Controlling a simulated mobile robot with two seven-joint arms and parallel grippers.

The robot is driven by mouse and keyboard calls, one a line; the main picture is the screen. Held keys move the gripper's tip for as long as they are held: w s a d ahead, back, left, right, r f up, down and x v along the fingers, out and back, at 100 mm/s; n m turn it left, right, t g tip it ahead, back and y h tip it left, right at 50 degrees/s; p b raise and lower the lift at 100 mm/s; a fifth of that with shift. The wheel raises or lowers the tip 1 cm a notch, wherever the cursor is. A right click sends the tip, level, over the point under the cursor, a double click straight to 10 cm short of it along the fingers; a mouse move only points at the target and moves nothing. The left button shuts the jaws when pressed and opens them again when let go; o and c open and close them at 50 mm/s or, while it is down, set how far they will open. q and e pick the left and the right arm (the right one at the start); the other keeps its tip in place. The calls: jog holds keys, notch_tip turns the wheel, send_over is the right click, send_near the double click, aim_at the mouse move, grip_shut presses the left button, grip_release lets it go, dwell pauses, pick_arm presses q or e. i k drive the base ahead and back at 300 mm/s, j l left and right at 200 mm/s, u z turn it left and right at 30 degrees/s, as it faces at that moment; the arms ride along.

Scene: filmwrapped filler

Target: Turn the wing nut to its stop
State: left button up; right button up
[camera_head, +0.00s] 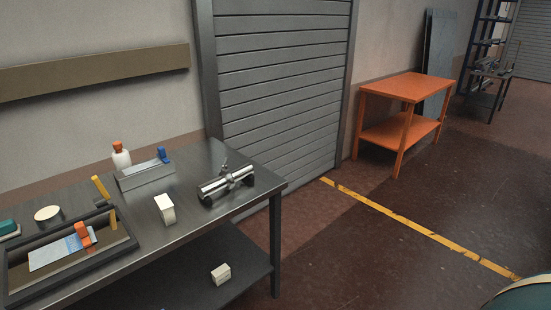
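A shiny metal cylinder device (226,183) lies on two dark supports near the right end of the steel workbench (195,215). A small upright part (224,163) sticks up behind its middle; it may be the wing nut, but it is too small to tell. No other wing nut can be made out. Neither of my grippers is in this view.
A white box (165,209), a grey holder with a blue part (147,175), a white bottle with orange cap (121,156) and a dark-framed tray (20,288) share the bench. An orange table (405,87) stands farther right. The floor between is clear.

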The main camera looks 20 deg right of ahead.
aim_at(226, 179)
jog(key=i+z, duration=0.15)
jog(key=z, duration=1.45)
jog(key=i+j, duration=0.65)
jog(key=j, duration=0.2)
jog(key=i+j, duration=0.35)
jog(key=j+z, duration=0.05)
jog(key=j, duration=0.05)
